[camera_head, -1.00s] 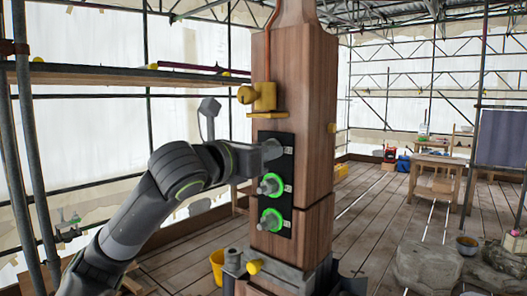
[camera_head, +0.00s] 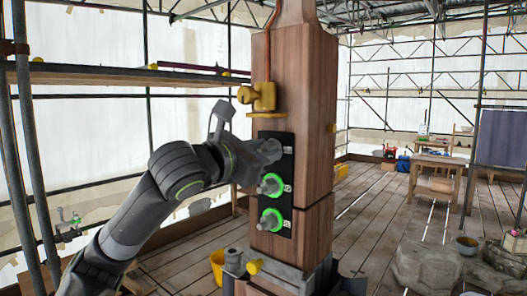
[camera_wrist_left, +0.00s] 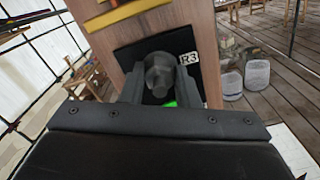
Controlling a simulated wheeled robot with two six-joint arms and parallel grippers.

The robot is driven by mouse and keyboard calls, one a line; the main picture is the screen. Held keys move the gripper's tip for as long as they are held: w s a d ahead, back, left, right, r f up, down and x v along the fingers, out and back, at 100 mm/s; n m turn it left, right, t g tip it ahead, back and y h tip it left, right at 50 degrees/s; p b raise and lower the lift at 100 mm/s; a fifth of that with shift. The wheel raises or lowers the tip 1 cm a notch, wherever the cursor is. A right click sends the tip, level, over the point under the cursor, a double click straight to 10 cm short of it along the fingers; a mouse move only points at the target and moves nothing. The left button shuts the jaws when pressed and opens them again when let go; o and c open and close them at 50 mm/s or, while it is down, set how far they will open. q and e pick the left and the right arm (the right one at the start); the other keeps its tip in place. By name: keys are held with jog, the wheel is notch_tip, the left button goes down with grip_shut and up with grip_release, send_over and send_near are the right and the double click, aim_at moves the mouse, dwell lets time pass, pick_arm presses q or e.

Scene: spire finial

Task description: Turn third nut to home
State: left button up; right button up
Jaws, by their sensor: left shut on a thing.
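A wooden post (camera_head: 312,105) carries a black plate (camera_head: 285,225) with three nuts in a column. The top nut (camera_head: 271,149) is at my left gripper (camera_head: 262,153), whose jaws are shut on it. In the left wrist view this grey nut (camera_wrist_left: 160,72) sits between the two fingers, next to a label reading R3 (camera_wrist_left: 188,59). The middle nut (camera_head: 270,184) and the bottom nut (camera_head: 271,219) each have a bright green ring. A bit of green shows below the held nut in the wrist view. My right gripper is out of view.
A yellow fitting (camera_head: 262,96) sticks out of the post just above the plate. A scaffold shelf (camera_head: 120,74) runs at the left. A yellow bucket (camera_head: 217,266) stands behind the post's base. Stone blocks (camera_head: 425,266) lie at the lower right.

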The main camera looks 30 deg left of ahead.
pick_arm(q)
jog(key=shift+f, duration=0.2)
jog(key=o, duration=1)
jog(key=shift+r, duration=0.1)
jog(key=shift+c, duration=0.2)
jog(key=s+a+b, duration=0.1)
jog(key=s+b, duration=1.2)
jog(key=s, duration=0.4)
jog(key=shift+s+a, duration=0.2)
